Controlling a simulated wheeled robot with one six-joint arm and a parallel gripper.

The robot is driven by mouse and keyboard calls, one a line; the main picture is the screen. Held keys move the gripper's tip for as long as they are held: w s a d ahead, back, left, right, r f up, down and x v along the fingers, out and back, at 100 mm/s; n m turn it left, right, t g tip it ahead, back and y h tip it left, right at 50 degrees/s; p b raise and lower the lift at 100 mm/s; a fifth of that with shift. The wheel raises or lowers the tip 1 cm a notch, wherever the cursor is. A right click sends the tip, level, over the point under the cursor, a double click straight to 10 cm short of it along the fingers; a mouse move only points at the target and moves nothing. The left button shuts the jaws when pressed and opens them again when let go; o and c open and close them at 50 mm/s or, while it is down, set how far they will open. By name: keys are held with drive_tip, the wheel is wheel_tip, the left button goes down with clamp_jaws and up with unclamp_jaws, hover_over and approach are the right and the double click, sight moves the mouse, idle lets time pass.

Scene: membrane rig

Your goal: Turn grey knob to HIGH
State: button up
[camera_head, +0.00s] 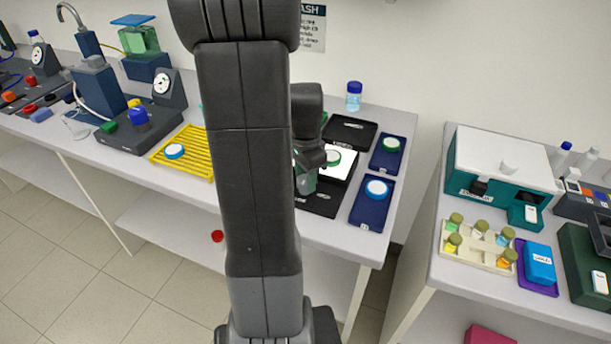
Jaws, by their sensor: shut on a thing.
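My gripper (306,182) points down at the front left of a dark box with a lit white panel (341,166), on the left bench. It is shut on what appears to be the grey knob, at that box's front. The fingers hide the knob, so its pointer and any HIGH mark cannot be read. A green-rimmed round dish (333,158) sits on the lit panel. My arm covers the left part of this area.
A blue tray with a white-and-blue dish (376,188) and a smaller blue tray with a green-rimmed dish (391,143) lie right of the box. A black tray (350,132) is behind. A yellow rack (188,146) stands left. A gap separates the right bench.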

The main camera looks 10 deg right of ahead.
sight(305, 179)
drive_tip(key=n, duration=0.4)
drive_tip(key=shift+n, duration=0.3)
drive_tip(key=n, duration=0.4)
drive_tip(key=shift+b, duration=0.3)
drive_tip(key=n, duration=0.5)
drive_tip(key=shift+n, duration=1.9)
drive_tip(key=o, duration=1)
drive_tip(key=shift+r, duration=0.1)
wheel_tip(305, 179, up, 14)
drive_tip(key=shift+f, duration=0.15)
